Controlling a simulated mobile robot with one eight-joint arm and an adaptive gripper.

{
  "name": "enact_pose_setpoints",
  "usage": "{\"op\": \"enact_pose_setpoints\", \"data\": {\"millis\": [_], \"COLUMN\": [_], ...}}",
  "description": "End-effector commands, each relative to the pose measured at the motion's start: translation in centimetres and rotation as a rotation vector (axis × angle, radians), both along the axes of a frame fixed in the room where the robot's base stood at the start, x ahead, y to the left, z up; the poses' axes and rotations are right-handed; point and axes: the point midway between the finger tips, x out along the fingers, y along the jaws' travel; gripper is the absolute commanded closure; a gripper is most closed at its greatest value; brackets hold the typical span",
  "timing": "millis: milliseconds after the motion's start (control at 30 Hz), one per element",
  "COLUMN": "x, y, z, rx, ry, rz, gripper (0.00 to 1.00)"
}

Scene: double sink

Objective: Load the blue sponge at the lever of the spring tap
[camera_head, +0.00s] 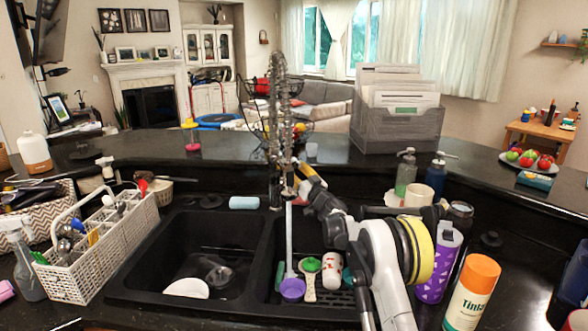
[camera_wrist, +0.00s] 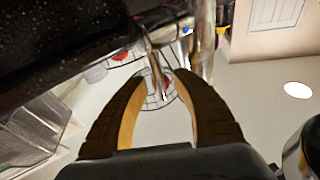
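The light blue sponge (camera_head: 244,203) lies on the counter behind the sink, left of the spring tap (camera_head: 278,125). The tap stands upright at the back, between the two basins. My gripper (camera_head: 305,178) is beside the tap's lower part, to its right. In the wrist view my gripper (camera_wrist: 168,80) has its two brown fingers apart, with no sponge between them. A thin shiny metal rod (camera_wrist: 156,68), which looks like the tap's lever, shows at the gap between the fingertips. Whether a finger touches it cannot be told. The sponge is not seen in the wrist view.
The left basin holds a white plate (camera_head: 187,288). The right basin holds a purple scoop-like item (camera_head: 292,289), a green-topped utensil (camera_head: 310,266) and a white cup (camera_head: 332,270). A white cutlery basket (camera_head: 98,250) stands left; bottles, including an orange-capped one (camera_head: 472,295), stand right.

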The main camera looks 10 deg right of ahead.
Motion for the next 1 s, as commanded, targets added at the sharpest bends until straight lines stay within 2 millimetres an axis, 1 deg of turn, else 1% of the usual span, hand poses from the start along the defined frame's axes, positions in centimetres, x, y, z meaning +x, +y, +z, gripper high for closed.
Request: {"op": "enact_pose_setpoints", "data": {"millis": [67,167,400,500,600,767,1000], "x": [-0.5,-1.8,-6.8,-8.6,-9.9,-11.0,-11.1], "y": [-0.2,-0.7,-2.4,-2.9,-3.5,-3.7,-3.8], "z": [-0.1,-0.4,-1.6,-2.0,-2.4,-2.6,-2.6], "rx": [0.000,0.000,-0.001,-0.001,0.000,0.000,0.000], "ry": [0.000,0.000,0.000,0.000,0.000,0.000,0.000], "rz": [-0.001,-0.001,-0.002,-0.001,-0.002,0.000,0.000], "gripper": [0.67,0.67,0.67,0.67,0.67,0.67,0.67]}}
